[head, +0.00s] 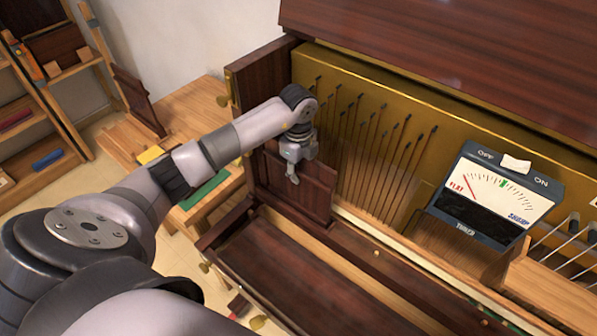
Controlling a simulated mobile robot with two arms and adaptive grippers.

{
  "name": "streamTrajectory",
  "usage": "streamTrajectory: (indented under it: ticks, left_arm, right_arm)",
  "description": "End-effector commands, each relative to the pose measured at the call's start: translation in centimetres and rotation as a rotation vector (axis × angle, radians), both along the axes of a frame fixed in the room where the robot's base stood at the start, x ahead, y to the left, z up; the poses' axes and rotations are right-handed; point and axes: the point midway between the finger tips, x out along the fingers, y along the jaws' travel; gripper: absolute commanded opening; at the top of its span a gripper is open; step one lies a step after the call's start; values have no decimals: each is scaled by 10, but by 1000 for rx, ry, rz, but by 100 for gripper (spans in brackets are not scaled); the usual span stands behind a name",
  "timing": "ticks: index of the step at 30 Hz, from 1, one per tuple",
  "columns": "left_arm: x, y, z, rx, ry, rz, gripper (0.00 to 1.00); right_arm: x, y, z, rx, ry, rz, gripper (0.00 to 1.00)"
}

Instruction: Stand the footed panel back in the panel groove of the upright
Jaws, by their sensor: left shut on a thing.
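The footed panel (312,193) is a dark red-brown wooden board with a framed face. It stands roughly upright at the left end of the upright piano's (262,84) open front, before the strings and just above the key area. My left gripper (293,175) reaches in from the left and is shut on the panel's upper edge. The panel's lower edge is close to the ledge at the front of the opening. I cannot tell whether its feet sit in the panel groove, which I cannot make out. My right gripper is not in view.
A tuning meter (490,195) stands at the right of the opening, beside a wooden tool holder (550,290) with several rods. Another dark panel (138,100) leans at the left by a wooden bench (195,105). Shelves (40,120) stand far left.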

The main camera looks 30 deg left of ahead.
Motion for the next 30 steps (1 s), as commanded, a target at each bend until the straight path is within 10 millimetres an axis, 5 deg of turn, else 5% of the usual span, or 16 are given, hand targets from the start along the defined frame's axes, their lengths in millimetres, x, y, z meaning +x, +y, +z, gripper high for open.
streamTrajectory:
  ticks: [10,11,23,30]
  left_arm:
    - [1,0,1,-1,-2,0,0]
    - [1,0,1,-1,-2,0,27]
    - [0,0,0,0,-1,0,54]
    - [-1,0,-1,0,2,0,55]
  right_arm:
    - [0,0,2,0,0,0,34]
    - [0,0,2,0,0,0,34]
    - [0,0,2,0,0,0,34]
    - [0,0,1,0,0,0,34]
